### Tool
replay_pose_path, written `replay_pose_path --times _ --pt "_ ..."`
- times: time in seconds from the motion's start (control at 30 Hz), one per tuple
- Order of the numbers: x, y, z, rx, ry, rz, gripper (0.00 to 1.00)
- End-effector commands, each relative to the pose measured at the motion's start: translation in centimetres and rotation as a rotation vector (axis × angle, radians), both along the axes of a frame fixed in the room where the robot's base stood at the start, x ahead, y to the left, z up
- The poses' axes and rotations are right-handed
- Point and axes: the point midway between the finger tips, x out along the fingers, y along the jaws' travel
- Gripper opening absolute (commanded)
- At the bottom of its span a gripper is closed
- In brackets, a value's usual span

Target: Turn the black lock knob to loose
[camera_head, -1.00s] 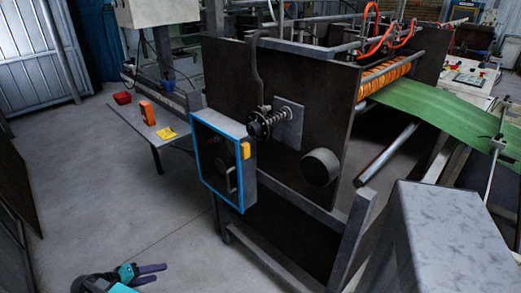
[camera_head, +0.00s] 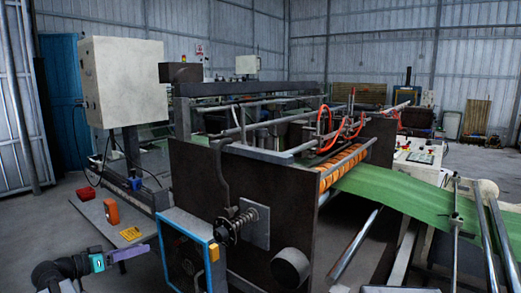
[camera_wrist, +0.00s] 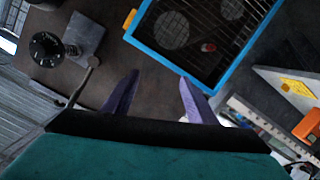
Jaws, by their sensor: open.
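The black knob (camera_head: 223,231) sits at the left end of a spring shaft on the dark machine side plate, below a hanging lever. In the wrist view the round black knob (camera_wrist: 46,49) shows at the upper left, with pale marks on its face too small to read. My gripper (camera_head: 136,253) is left of the knob in the head view, apart from it. In the wrist view my gripper (camera_wrist: 157,90) has its two purple fingers spread with nothing between them. The knob lies outside the fingers, to their left.
A blue-framed guard box (camera_head: 190,247) stands between my gripper and the knob in the head view. A larger dark cylinder (camera_head: 291,267) projects lower right of the knob. A low table (camera_head: 112,222) holds an orange item (camera_head: 111,211) and a red tray (camera_head: 85,194).

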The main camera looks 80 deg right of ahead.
Motion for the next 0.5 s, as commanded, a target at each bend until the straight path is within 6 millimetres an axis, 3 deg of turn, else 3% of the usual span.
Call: replay_pose_path --times 0.03,0.1,0.37,0.5 --pt "-0.9 -1.1 2.6 -0.031 -0.02 -0.027 0.52" --pt "-2.4 -2.3 5.6 -0.074 -0.04 -0.06 0.52" --pt "-8.6 -6.0 16.6 -0.223 -0.111 -0.188 0.52" --pt "-12.7 -7.3 22.3 -0.296 -0.145 -0.259 0.52"
